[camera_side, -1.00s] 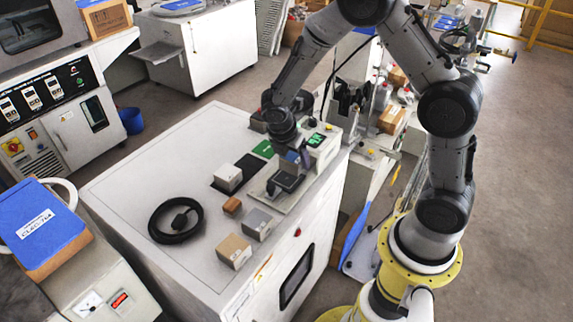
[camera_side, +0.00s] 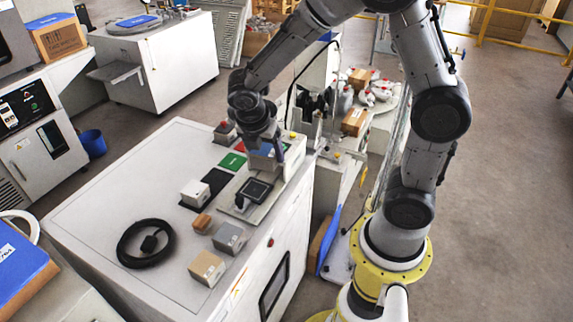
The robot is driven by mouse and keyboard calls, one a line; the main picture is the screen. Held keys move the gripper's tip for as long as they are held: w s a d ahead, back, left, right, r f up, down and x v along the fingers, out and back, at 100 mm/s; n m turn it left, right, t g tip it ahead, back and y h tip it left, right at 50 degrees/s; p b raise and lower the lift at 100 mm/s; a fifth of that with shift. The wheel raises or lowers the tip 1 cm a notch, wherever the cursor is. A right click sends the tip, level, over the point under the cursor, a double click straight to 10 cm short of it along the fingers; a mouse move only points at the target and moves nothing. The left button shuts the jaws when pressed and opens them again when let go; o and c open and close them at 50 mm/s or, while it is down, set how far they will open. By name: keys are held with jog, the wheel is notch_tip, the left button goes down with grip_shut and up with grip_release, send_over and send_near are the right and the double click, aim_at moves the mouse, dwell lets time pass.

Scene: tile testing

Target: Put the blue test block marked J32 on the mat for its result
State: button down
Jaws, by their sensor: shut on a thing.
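My gripper (camera_side: 265,154) points down and is shut on a blue block (camera_side: 261,151), holding it above the back part of the test device (camera_side: 238,211). The marking on the block is too small to read. The device has a dark square plate (camera_side: 253,190) that looks empty. A green mat (camera_side: 232,161) lies left of my gripper, on the white cabinet top. A strip of red (camera_side: 240,147), perhaps another mat, shows behind it, partly hidden by my gripper. A dark mat (camera_side: 189,207) in front of the green one carries a whitish block (camera_side: 195,192).
A small brown block (camera_side: 202,223), a grey block (camera_side: 229,237) and a tan block (camera_side: 207,268) stand near the front of the cabinet top (camera_side: 95,205). A grey box with a red button (camera_side: 225,132) stands at the back.

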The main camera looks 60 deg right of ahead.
jog(key=w+d, duration=0.2)
jog(key=w, duration=0.8)
jog(key=m, duration=0.1)
send_over(235, 159)
jog(key=a, duration=0.1)
notch_tip(235, 159, down, 11)
jog(key=shift+a+f, duration=0.2)
jog(key=shift+f, duration=2.7)
jog(key=shift+f, duration=0.3)
jog(key=shift+c, duration=0.2)
grip_release()
jog(key=shift+o, duration=0.2)
jog(key=shift+s+f+g, duration=0.1)
jog(key=shift+g, duration=0.2)
